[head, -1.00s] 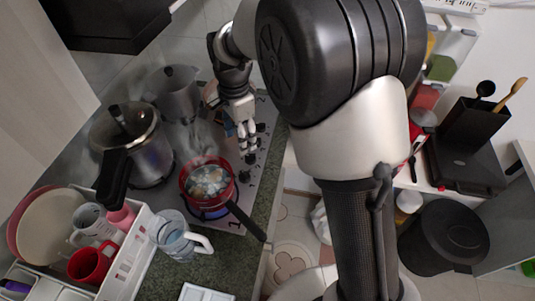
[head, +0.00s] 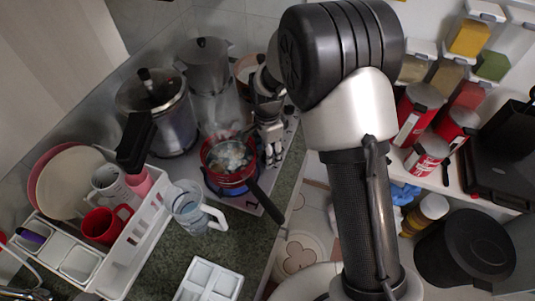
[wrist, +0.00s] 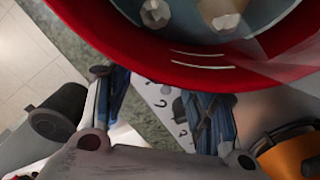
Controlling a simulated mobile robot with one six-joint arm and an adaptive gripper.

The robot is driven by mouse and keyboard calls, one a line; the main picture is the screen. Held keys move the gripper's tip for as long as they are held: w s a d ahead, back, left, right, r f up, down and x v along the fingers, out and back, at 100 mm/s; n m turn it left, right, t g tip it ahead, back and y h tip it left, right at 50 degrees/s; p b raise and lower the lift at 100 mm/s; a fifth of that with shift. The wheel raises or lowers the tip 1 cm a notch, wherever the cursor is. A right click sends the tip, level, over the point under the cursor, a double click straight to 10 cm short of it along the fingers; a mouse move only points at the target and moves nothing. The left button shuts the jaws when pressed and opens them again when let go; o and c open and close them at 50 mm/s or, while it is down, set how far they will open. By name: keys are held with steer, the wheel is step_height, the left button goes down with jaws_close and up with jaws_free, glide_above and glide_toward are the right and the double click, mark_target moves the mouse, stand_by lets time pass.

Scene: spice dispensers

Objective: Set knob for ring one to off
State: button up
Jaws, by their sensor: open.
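The red pot (head: 243,171) stands on the stove's front burner, with pale pieces in its water. A blue glow shows beneath it. A "1" marks the stove's front edge below the pot. My gripper (head: 271,158) points down just right of the pot, over the stove's knob side. In the wrist view my gripper (wrist: 158,96) is open and its fingers are apart. The red pot's rim (wrist: 180,74) fills the top. A dark knob (wrist: 181,108) and printed marks show near the right finger. The gripper hides most of the knob row, so the ring one knob's setting cannot be read.
The pot's black handle (head: 266,204) sticks out to the lower right. A glass jug (head: 188,207) and white dish rack (head: 144,239) stand in front. Floor lies right of the counter.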

steer(key=shift+f, duration=0.45)
steer(key=c, duration=1.1)
